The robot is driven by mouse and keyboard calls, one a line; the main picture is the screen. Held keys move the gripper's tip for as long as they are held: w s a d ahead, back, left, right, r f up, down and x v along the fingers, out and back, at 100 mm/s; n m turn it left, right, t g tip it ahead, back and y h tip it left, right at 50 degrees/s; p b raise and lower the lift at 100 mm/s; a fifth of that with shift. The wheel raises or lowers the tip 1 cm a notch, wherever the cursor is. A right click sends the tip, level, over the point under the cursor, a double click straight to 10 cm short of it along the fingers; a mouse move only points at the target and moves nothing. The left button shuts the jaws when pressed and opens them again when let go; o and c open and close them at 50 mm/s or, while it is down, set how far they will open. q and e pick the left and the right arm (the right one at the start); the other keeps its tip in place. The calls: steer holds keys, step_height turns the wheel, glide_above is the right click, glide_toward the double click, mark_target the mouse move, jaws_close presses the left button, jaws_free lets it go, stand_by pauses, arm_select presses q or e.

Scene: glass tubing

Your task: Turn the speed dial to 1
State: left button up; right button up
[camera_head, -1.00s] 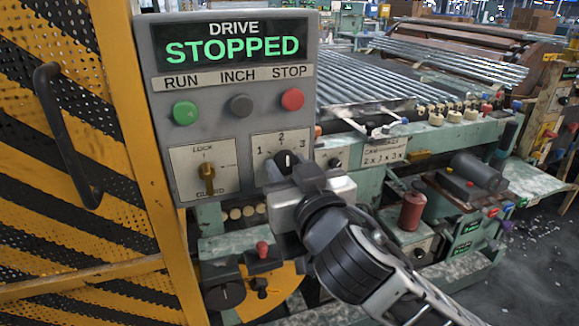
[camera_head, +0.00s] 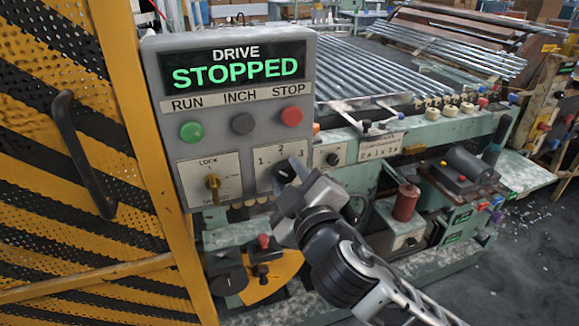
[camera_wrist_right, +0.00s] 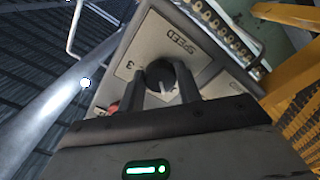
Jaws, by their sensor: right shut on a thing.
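The speed dial (camera_head: 285,172) is a dark round knob on a pale plate at the lower right of the grey drive panel (camera_head: 240,145). Numbers 1 and 2 show at its left and above it. In the right wrist view the dial (camera_wrist_right: 160,74) sits between both fingers, with the SPEED label and a 3 beside it. My right gripper (camera_head: 289,184) is shut on the dial, its jaws slanted, the right finger higher. The fingers partly hide the knob, and I cannot tell exactly where its pointer stands. My left gripper is not in view.
The display (camera_head: 235,70) reads DRIVE STOPPED. A yellow-black guard door (camera_head: 75,150) with a dark handle stands at the left.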

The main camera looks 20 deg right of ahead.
steer(key=shift+r+n+p, duration=0.1)
steer(key=shift+n+p, duration=0.55)
steer(key=shift+n, duration=0.35)
steer(key=o, duration=1)
steer(key=shift+s, duration=0.1)
